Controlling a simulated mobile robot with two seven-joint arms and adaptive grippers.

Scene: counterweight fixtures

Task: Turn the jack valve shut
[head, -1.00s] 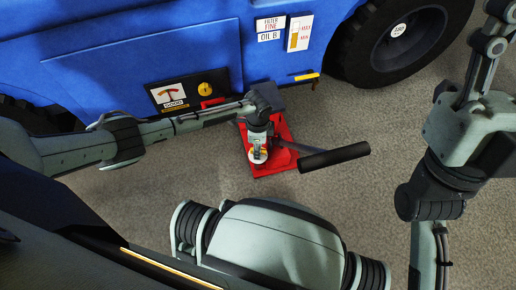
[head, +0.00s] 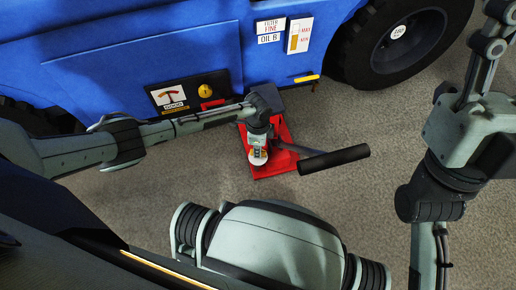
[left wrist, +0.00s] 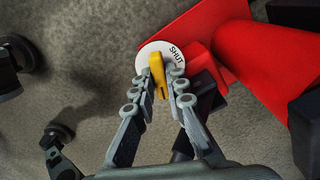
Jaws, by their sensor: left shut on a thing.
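A red floor jack (head: 284,166) with a black handle (head: 334,159) stands on the floor beside the blue truck. In the left wrist view its yellow valve lever (left wrist: 157,76) lies in front of a white disc (left wrist: 150,52) marked "SHUT". My left gripper (left wrist: 166,84) is shut on the yellow lever, with a finger on each side of it. In the head view my left gripper (head: 258,154) is over the near left part of the jack and hides much of the valve. My right arm is at the right edge of the head view, but its gripper is out of view.
The blue truck (head: 140,50) fills the upper left, with a gauge panel (head: 172,95), labels and a black tyre (head: 397,42) at the upper right. The jack's handle sticks out to the right. The grey floor (head: 370,115) right of the jack is clear.

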